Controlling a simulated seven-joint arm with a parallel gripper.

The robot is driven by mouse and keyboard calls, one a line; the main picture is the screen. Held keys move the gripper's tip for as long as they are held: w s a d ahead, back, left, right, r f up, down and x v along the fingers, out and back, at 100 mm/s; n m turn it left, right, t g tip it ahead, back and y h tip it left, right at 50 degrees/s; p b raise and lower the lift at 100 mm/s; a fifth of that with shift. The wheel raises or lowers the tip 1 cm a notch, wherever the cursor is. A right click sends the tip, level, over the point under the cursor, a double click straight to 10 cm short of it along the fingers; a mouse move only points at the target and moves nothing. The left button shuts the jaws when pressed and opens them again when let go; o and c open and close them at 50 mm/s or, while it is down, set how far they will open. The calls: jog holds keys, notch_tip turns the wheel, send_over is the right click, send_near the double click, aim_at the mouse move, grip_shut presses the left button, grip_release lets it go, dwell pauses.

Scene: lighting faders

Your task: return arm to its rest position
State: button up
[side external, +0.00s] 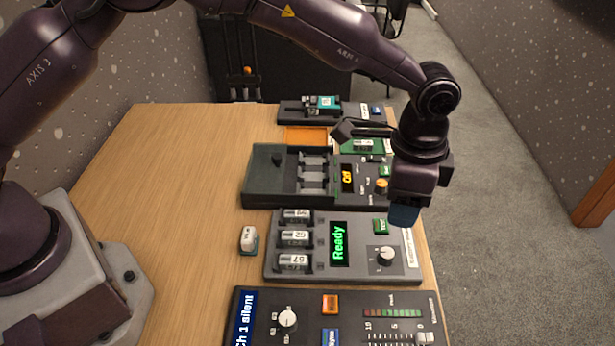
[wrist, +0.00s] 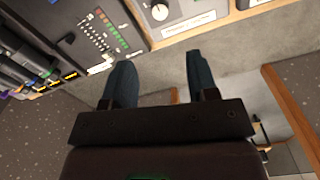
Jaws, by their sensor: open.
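My gripper (side external: 405,214) hangs with its blue fingers downward over the right edge of the table, near the grey "Ready" panel (side external: 352,262). In the wrist view my gripper (wrist: 160,72) is open, its two fingers apart with only floor between them. It holds nothing. My arm reaches across the table from the base at the left. The fader panel (side external: 262,300) with a "Ch 1 silent" display lies at the front; its faders (wrist: 100,66) show at the left in the wrist view, apart from the fingers. The side view cuts off the panel's lower part.
A dark panel with an orange display (side external: 347,179) and a further device (side external: 325,103) stand behind on the wooden table (side external: 170,180). A small white switch block (side external: 248,239) sits left of the "Ready" panel. The table's left part is clear. Grey walls flank the carpeted floor.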

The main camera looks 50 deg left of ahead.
jog(key=s+a+r+n+t, duration=0.2)
jog(key=s+a+r+n, duration=0.3)
jog(key=s+a+r, duration=0.4)
jog(key=s+a+r+n+t, duration=0.3)
jog(key=s+a+r+n, duration=0.3)
jog(key=s+a+r, duration=0.4)
jog(key=s+a, duration=0.5)
jog(key=a, duration=0.3)
jog(key=shift+s+a+r+n+t, duration=0.2)
jog(key=shift+s+a+n+t, duration=0.1)
jog(key=shift+s+a, duration=0.05)
